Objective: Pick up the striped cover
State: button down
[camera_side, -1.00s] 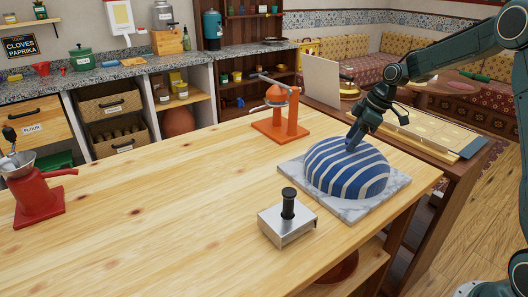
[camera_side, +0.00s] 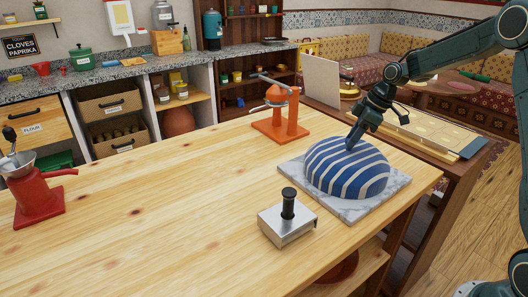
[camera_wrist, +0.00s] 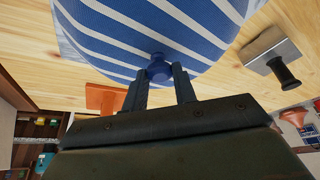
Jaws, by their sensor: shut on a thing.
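The striped cover (camera_side: 346,172) is a blue and white dome sitting on a grey marble slab (camera_side: 388,200) at the right end of the wooden table. My gripper (camera_side: 352,138) is at the top of the dome, coming down from the upper right. In the wrist view the striped cover (camera_wrist: 150,28) fills the upper part, and its blue knob (camera_wrist: 159,66) lies between the fingertips of my gripper (camera_wrist: 160,76). My gripper is shut on the knob. In the side view the fingers hide the knob. The dome's lower edge appears to rest on the slab; what is under it is hidden.
A metal block with a black handle (camera_side: 288,222) stands left of the slab, near the table's front edge. An orange press (camera_side: 280,112) stands behind. A red grinder (camera_side: 38,190) is at the far left. The middle of the wooden table (camera_side: 165,185) is clear.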

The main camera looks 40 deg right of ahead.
notch_tip(320, 180, up, 20)
dwell(0.8)
dwell(0.7)
jog(key=shift+a, duration=0.1)
